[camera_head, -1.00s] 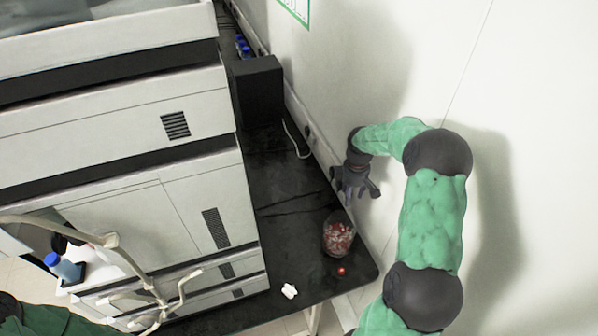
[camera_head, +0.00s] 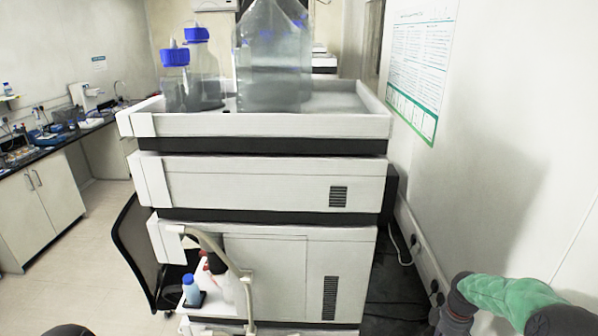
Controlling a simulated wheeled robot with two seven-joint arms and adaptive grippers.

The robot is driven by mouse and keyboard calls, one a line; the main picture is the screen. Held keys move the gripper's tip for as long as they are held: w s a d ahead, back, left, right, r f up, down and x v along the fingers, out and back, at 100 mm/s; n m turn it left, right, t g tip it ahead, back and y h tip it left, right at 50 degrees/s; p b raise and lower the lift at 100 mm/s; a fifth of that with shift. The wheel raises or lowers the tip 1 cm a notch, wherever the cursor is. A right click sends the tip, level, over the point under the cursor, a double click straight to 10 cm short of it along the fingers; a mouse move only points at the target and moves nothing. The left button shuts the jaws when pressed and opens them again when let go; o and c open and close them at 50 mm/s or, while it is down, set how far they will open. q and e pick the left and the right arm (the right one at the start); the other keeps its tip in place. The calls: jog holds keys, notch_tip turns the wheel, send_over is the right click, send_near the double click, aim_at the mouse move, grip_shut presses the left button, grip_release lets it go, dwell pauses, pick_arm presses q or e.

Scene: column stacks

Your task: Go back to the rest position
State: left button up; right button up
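My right arm comes in at the lower right, green with dark joints, along the white wall. My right gripper (camera_head: 452,318) is dark and small at the bottom edge, beside the wall and near the dark bench. Its fingers are too small and cut off to tell whether they are open. My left gripper is not in view; only a dark rounded piece shows at the bottom left edge.
A tall stack of white instrument modules (camera_head: 265,185) fills the middle. Its top tray (camera_head: 260,126) carries clear bottles, some with blue caps (camera_head: 175,57). A dark bench strip (camera_head: 392,290) lies between stack and wall. Open floor (camera_head: 110,240) is at left.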

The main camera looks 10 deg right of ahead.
jog(key=a+f+m+y+b, duration=0.3)
jog(key=a+f+b, duration=0.5)
jog(key=a+f, duration=1.45)
pick_arm(q)
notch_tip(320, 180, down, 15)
jog(key=b, duration=0.7)
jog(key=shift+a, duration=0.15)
pick_arm(e)
jog(key=s+a+f+m, duration=0.2)
jog(key=s+a+f, duration=0.4)
jog(key=a, duration=0.3)
jog(key=s+a+f+m+y, duration=0.1)
jog(key=s+a+f+m, duration=0.2)
jog(key=s+a+f, duration=0.4)
jog(key=shift+s+a+f, duration=0.3)
jog(key=shift+s+a, duration=0.1)
jog(key=shift+a, duration=0.7)
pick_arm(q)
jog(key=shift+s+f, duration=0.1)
pick_arm(e)
jog(key=shift+c, duration=0.8)
jog(key=shift+r, duration=0.1)
jog(key=shift+c, duration=0.2)
